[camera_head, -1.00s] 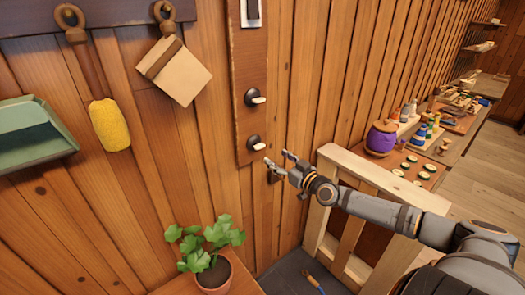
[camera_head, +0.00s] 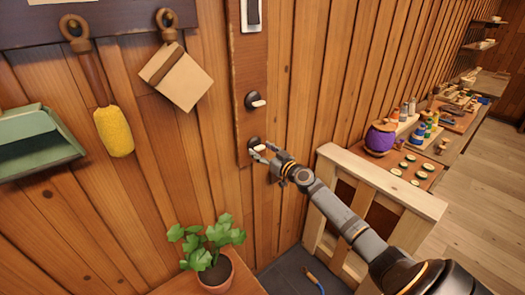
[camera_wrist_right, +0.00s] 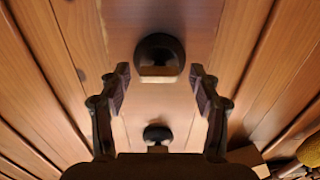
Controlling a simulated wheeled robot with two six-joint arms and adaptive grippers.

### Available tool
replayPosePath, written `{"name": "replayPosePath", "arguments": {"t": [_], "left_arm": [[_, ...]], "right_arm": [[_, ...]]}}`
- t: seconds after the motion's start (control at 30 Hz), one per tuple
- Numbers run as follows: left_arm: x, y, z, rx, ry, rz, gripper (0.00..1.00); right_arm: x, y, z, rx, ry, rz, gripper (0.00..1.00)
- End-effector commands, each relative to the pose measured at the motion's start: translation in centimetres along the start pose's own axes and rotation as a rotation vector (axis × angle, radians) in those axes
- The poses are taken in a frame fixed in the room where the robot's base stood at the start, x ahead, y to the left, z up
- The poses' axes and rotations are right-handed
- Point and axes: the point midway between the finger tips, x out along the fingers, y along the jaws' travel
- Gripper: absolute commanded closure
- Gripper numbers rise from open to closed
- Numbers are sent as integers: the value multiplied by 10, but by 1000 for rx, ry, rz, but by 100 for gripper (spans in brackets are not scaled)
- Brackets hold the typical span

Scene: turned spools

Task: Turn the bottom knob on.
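The bottom knob (camera_head: 254,143) is a dark round base with a pale bar, low on the wooden wall board (camera_head: 245,65). My right gripper (camera_head: 264,152) is right at it in the head view, partly covering it. In the right wrist view the bottom knob (camera_wrist_right: 159,50) lies between and just beyond the open fingers (camera_wrist_right: 160,88), with a gap on both sides. Its pale bar looks crosswise there. The upper knob (camera_head: 251,100) is of the same kind and shows lower in the wrist view (camera_wrist_right: 157,133). My left gripper is not in view.
A switch plate (camera_head: 252,14) tops the board. A brush (camera_head: 112,128), a tan block (camera_head: 174,75) and a green dustpan (camera_head: 35,142) hang to the left. A potted plant (camera_head: 210,245) stands below. A wooden rack (camera_head: 385,180) stands under my right arm.

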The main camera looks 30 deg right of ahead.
Motion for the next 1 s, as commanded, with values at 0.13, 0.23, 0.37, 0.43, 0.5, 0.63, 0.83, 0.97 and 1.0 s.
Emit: {"name": "replayPosePath", "arguments": {"t": [0.13, 0.23, 0.37, 0.43, 0.5, 0.63, 0.83, 0.97, 1.0], "left_arm": [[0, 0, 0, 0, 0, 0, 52], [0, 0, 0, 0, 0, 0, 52], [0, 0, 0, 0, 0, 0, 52], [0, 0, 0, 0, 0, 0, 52], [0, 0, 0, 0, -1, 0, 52], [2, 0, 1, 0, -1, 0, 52], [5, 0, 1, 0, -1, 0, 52], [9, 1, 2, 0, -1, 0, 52], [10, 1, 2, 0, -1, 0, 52]], "right_arm": [[0, 0, 0, 0, 0, 0, 59], [0, 0, 0, 0, 0, 0, 73], [0, 0, 0, 0, 0, 0, 90], [0, 0, 0, 1, 0, 0, 90], [0, 0, 0, 4, 0, 0, 90], [0, 0, 1, 29, 0, 0, 90], [0, 1, 2, 127, -1, 1, 90], [0, 0, 2, 232, -1, 1, 90], [0, 0, 2, 269, -1, 1, 90]]}}
